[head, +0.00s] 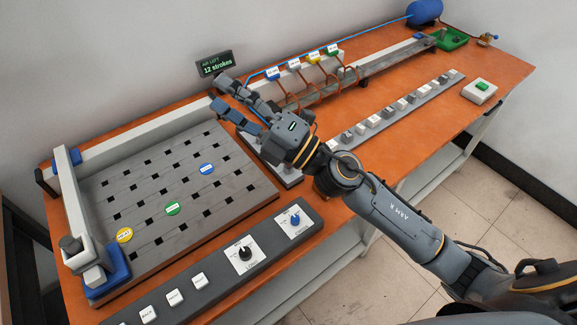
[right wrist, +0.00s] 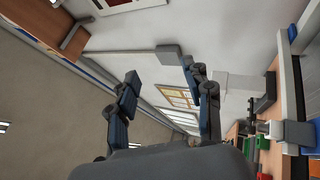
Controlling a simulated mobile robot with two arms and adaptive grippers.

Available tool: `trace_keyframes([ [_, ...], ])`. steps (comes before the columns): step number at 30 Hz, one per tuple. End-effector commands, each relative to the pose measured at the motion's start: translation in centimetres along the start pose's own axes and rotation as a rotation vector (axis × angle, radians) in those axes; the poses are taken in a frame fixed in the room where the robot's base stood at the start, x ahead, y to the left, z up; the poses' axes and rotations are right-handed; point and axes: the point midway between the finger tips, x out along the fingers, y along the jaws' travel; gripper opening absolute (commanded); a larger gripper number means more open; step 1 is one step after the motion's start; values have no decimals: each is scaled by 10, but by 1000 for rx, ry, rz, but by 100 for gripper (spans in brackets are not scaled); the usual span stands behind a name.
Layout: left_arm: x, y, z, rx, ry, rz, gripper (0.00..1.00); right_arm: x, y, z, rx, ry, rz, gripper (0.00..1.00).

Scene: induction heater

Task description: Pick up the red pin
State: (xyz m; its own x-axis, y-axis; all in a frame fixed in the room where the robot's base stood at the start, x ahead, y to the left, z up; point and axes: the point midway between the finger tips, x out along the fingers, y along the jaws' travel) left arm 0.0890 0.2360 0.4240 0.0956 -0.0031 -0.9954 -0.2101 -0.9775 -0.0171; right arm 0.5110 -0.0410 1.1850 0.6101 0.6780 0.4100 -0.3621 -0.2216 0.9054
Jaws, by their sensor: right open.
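I cannot make out a red pin in either view. The dark slotted board (head: 120,175) at the left carries a yellow disc (head: 124,235), a green disc (head: 172,208) and a blue disc (head: 206,169). My right gripper (head: 219,93) is open and empty, reaching over the bench between the slotted board and the rack of coloured tags, below the display. Its two spread fingers also show in the right wrist view (right wrist: 160,70), with nothing between them. My left gripper is not in view.
A display reading 12 strokes (head: 215,65) stands behind the gripper. A rack with coloured tags (head: 313,58), a long strip of small blocks (head: 400,108) and a green tray (head: 452,38) lie to the right. A control panel (head: 215,270) lines the front edge.

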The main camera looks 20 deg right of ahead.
Motion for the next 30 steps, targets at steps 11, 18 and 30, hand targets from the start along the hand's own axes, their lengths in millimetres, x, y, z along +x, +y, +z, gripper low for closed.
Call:
trace_keyframes([
  [11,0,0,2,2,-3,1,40,-73,-125,14,-894,1010,-678,50],
  [18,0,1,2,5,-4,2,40,-141,-131,113,-1056,1188,-1136,50],
  [30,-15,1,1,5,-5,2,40,-155,-185,123,-1064,1212,-1216,50],
])
